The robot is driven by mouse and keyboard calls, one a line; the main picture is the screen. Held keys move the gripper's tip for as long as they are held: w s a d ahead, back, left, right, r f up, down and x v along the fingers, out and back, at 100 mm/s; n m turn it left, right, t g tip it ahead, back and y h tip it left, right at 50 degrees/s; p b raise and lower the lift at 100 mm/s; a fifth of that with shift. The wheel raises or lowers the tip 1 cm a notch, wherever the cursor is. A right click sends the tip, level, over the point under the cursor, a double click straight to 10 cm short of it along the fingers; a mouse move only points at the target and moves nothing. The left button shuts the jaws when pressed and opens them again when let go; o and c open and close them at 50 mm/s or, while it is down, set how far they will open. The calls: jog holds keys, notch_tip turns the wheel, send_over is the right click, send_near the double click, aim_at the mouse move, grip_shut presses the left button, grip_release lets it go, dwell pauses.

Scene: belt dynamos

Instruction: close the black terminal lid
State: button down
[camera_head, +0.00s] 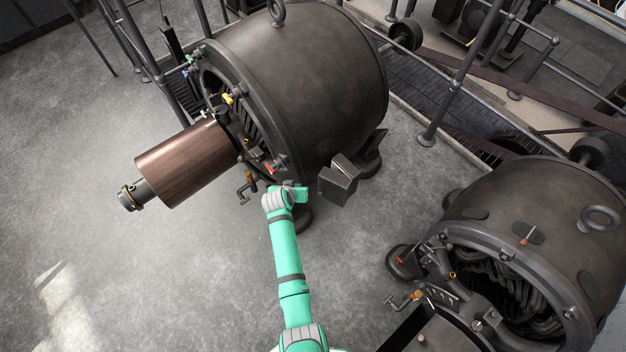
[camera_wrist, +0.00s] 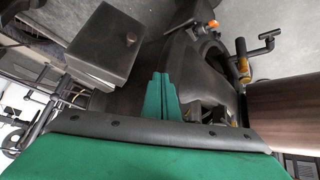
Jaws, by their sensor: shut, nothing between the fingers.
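The black terminal box (camera_head: 337,187) sits low on the side of the large dark dynamo, with a flat plate that looks like its lid (camera_head: 346,165) at its upper edge. In the wrist view the box (camera_wrist: 105,45) is at the upper left, with a small brown knob on one face. How far the lid stands open is unclear. My green gripper (camera_head: 301,194) is just left of the box in the head view and appears apart from it. In the wrist view its fingers (camera_wrist: 161,82) are together and empty, to the right of the box.
The large dynamo (camera_head: 310,75) rises behind my gripper, with a brown cylinder (camera_head: 187,162) projecting left. A crank-like handle (camera_head: 246,187) sits left of my gripper. A second dynamo (camera_head: 540,240) stands at the right. Railings (camera_head: 455,85) run behind. The floor at left is clear.

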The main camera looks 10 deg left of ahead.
jog(key=s+d+r+n+h, duration=0.1)
jog(key=s+r+n, duration=0.15)
jog(key=n, duration=1.25)
jog(key=s+d+r+n+h, duration=0.1)
jog(key=s+r+n+h, duration=0.15)
jog(key=n, duration=1.35)
jog(key=w+r+x, duration=0.2)
jog(key=x, duration=1)
jog(key=shift+w+a+f+t+y, duration=0.15)
jog(key=shift+w+f+t+y, duration=0.15)
jog(key=shift+w+t+y, duration=0.15)
jog(key=shift+w, duration=0.1)
